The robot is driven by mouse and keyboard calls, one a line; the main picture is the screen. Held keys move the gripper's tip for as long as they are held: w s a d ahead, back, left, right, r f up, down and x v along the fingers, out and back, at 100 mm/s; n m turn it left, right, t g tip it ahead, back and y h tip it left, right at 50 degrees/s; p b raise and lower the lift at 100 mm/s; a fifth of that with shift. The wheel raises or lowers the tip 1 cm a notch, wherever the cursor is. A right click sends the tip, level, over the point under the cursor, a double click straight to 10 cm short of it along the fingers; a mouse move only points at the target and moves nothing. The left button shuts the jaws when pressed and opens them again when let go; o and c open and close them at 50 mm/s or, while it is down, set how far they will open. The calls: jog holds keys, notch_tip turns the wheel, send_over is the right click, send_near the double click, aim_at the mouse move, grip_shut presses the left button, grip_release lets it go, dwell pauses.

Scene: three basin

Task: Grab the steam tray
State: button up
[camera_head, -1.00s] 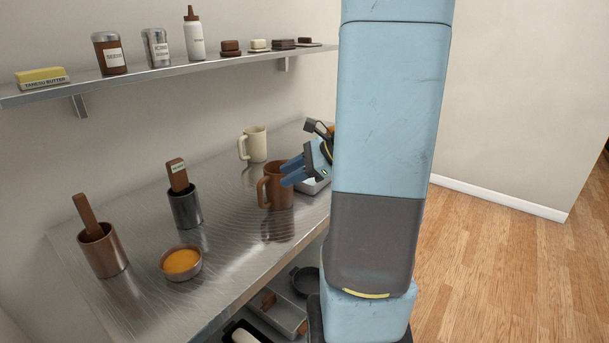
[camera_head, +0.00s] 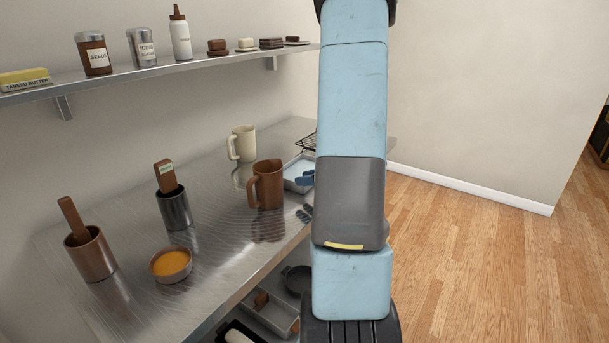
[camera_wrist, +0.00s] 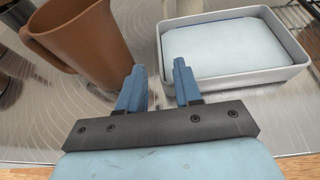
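A pale grey rectangular tray, which looks like the steam tray, stands on the metal counter with a light bluish slab inside. Its near wall shows in the wrist view (camera_wrist: 235,82), and its left part shows in the head view (camera_head: 290,186); my arm hides the rest there. My gripper (camera_wrist: 159,84) is open and empty, its two blue fingers apart. In the wrist view its right fingertip is near the tray's left front corner; I cannot tell whether they touch. The head view shows only bits of blue finger beside my arm.
A brown pitcher (camera_head: 267,186) stands close left of the gripper. A cream mug (camera_head: 242,144) is behind it. A wire rack (camera_wrist: 305,18) is right of the tray. An orange-filled bowl (camera_head: 171,264) and two utensil pots are left. A shelf (camera_head: 160,72) runs above; trays lie below.

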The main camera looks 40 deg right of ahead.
jog(key=shift+x, duration=3.6)
grip_shut()
